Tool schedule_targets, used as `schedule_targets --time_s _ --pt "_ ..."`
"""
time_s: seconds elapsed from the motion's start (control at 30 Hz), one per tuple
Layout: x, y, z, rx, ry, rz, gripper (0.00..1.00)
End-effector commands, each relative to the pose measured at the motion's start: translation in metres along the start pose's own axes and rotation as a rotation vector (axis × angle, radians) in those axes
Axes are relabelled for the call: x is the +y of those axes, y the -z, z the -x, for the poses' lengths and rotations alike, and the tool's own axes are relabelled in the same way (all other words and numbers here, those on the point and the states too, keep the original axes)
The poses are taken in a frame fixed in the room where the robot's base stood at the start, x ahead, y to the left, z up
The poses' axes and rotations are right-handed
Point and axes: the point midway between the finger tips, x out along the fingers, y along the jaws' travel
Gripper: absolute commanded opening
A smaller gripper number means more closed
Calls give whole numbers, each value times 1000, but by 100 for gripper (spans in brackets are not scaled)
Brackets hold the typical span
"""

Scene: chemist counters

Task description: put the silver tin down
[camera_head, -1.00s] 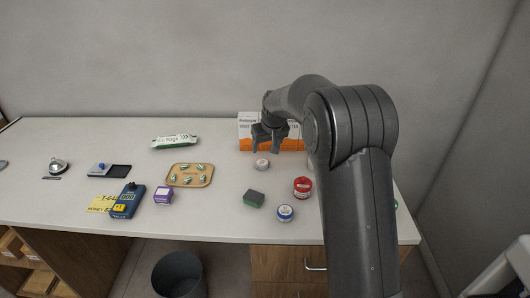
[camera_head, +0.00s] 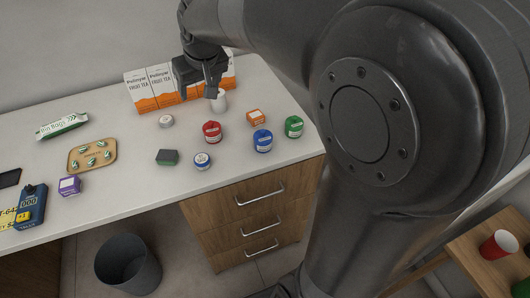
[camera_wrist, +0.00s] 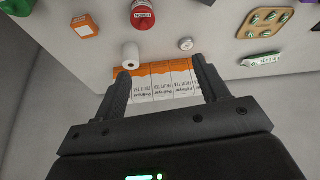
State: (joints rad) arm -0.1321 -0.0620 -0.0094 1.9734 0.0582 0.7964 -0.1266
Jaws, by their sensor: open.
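A small round silver-white tin (camera_head: 166,121) stands on the counter in front of the tea boxes. It also shows in the wrist view (camera_wrist: 185,44), beyond and between my fingertips, apart from them. My gripper (camera_head: 211,92) is open and empty, to the right of the tin and above the counter by the tea boxes. In the wrist view my gripper (camera_wrist: 161,68) has its two fingers spread wide with nothing between them.
Orange-and-white fruit tea boxes (camera_head: 165,86) stand behind my gripper. A white roll (camera_head: 219,103) stands close to my fingers. A red tin (camera_head: 212,132), blue tin (camera_head: 262,141), green tin (camera_head: 294,127) and orange box (camera_head: 256,118) stand nearby. Clear counter lies left of the tin.

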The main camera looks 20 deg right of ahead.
Motion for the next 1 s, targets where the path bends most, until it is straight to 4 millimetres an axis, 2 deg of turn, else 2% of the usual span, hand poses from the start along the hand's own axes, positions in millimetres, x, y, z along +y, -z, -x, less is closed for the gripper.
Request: schedule_targets --time_s 0.03,0.1,0.3,0.5,0.6,0.7,0.8,1.0 --pt "4 -17 16 9 -7 -16 68" --pt "7 -39 32 15 -16 -35 68" --pt "13 -108 68 31 -45 -89 68" --pt "15 -177 87 46 -73 -145 68" --pt "15 -205 90 51 -85 -167 68" --pt "14 -224 91 54 -94 -182 68" --pt "14 -235 91 56 -99 -191 68" --pt "14 -239 91 54 -100 -195 68"
